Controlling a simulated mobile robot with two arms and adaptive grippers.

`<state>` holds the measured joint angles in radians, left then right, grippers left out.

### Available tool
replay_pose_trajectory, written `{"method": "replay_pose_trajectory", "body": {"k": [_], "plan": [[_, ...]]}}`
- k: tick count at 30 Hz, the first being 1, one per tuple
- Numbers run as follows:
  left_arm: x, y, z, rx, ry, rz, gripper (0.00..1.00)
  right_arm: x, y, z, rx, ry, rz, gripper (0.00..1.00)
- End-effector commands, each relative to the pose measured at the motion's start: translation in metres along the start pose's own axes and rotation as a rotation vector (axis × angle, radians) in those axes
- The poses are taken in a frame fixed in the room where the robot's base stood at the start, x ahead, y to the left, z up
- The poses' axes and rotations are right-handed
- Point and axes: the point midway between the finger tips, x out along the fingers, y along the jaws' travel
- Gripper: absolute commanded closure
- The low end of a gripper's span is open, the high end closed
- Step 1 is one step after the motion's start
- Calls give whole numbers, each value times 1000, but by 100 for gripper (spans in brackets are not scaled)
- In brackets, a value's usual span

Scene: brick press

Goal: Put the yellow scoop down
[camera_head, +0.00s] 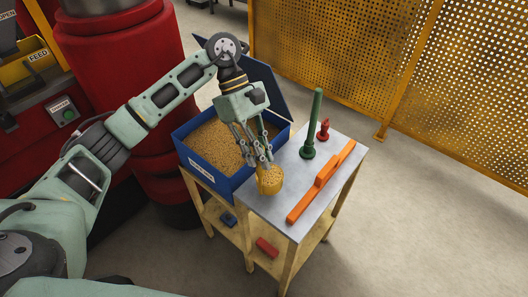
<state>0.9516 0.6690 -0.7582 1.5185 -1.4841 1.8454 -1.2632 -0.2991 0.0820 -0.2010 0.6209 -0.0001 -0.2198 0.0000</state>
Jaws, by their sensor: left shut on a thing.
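The yellow scoop (270,181) is a rounded yellow cup over the near left part of the grey bench top, beside the blue bin. Grainy brown material seems to show in it. I cannot tell whether it touches the bench top. My left gripper (260,158) points down from above and is shut on the yellow scoop; its fingers hide part of the scoop. My right gripper is not in view.
The blue bin (205,176) of brown granules, lid open, stands left of the grey top (291,229). A green upright tool (313,125), a small red piece (323,131) and an orange long tool (320,182) occupy its middle and right. A yellow mesh fence (345,50) stands behind.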

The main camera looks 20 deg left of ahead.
Motion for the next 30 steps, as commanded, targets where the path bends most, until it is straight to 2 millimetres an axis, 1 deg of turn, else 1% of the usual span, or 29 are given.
{"method": "replay_pose_trajectory", "body": {"k": [5,9,12,20,25,26,30], "plan": [[10,0,-6,-2,-2,-2,100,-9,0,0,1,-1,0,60],[24,2,-14,-2,-3,-2,100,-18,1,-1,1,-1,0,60],[31,3,-19,0,-1,0,100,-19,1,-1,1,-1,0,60],[33,3,-20,2,0,1,100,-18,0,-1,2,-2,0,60],[35,3,-22,1,0,1,100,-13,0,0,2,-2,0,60],[36,3,-23,0,1,-1,83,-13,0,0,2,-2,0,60],[35,3,-22,-1,0,-1,71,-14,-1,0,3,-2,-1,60]]}}
